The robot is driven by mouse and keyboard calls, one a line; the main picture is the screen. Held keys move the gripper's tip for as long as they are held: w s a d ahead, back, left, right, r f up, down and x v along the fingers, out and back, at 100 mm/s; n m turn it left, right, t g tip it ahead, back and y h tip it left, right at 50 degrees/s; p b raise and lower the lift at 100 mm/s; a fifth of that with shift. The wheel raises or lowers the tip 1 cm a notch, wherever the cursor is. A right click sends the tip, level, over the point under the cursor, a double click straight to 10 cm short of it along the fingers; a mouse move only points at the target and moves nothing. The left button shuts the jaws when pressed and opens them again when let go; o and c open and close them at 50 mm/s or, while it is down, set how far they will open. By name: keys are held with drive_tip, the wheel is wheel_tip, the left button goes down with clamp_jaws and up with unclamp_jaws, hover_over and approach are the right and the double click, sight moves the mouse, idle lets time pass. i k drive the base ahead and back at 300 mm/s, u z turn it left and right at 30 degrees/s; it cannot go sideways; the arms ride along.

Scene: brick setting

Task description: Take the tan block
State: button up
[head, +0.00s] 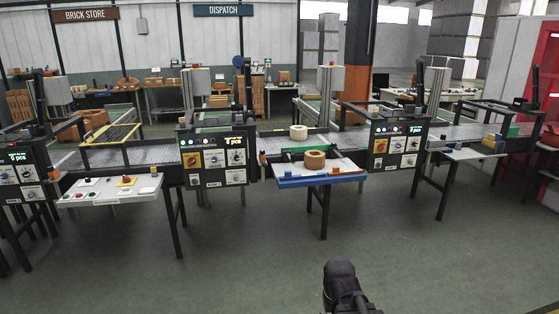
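I cannot pick out the tan block for certain at this distance. A black rounded part of my arm rises at the bottom centre, over open floor and well short of the tables. My gripper's fingers are not visible.
The left side table (110,197) also holds buttons and a yellow piece. The middle table has a blue front edge (320,181). The right table (470,154) has small coloured blocks. A conveyor line with control panels (215,158) runs behind. The green floor in front is clear.

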sight(314, 160)
drive_tip(key=u, duration=0.1)
drive_tip(key=i, duration=2.3)
drive_tip(key=z, duration=0.25)
drive_tip(key=i, duration=1.1)
drive_tip(key=z, duration=0.15)
